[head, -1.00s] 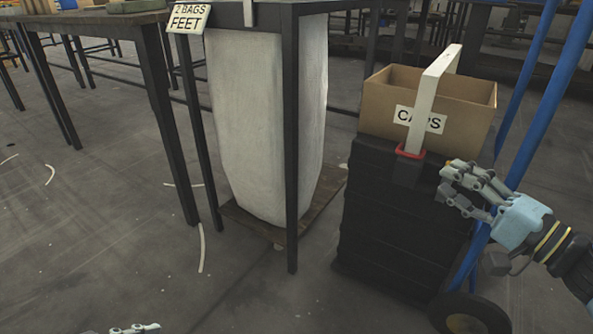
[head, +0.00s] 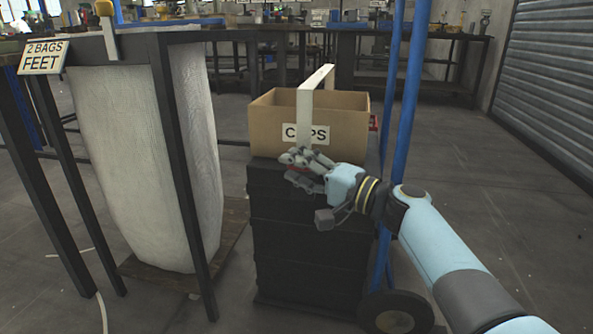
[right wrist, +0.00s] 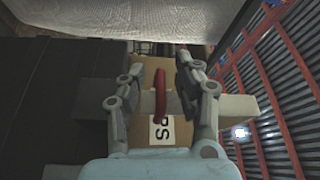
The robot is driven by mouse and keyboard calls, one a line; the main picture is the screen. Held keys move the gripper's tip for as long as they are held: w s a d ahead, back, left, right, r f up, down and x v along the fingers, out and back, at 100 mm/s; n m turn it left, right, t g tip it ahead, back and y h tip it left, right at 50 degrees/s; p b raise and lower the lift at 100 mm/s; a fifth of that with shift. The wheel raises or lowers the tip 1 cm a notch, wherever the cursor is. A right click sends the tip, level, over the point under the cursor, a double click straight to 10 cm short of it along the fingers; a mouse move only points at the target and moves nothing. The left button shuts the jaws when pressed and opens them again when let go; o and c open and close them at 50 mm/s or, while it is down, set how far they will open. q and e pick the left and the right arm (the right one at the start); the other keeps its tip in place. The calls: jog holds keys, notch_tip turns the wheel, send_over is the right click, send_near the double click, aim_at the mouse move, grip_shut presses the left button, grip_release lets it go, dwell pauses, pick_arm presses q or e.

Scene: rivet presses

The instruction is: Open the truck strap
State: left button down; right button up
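A pale strap (head: 304,121) arches over an open cardboard box (head: 266,127) labelled CAPS, which sits on a stack of black crates (head: 283,226) on a blue-framed hand truck (head: 407,95). In the right wrist view, a red loop-shaped latch (right wrist: 160,97) stands in front of the box (right wrist: 146,128). My right gripper (head: 289,166) is at the strap's lower end, at the box's bottom edge. The right wrist view shows its fingers (right wrist: 160,68) apart, one on each side of the red latch. In the head view the fingers hide most of the latch. My left gripper is out of view.
A tall white bag (head: 150,150) on a wooden pallet (head: 233,222) stands left of the crates, behind a dark metal frame with a 2 BAGS FEET sign (head: 42,56). The floor to the right is open up to a slatted shutter (head: 560,80).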

grip_shut()
jog(key=shift+r, duration=0.1)
dwell(0.4)
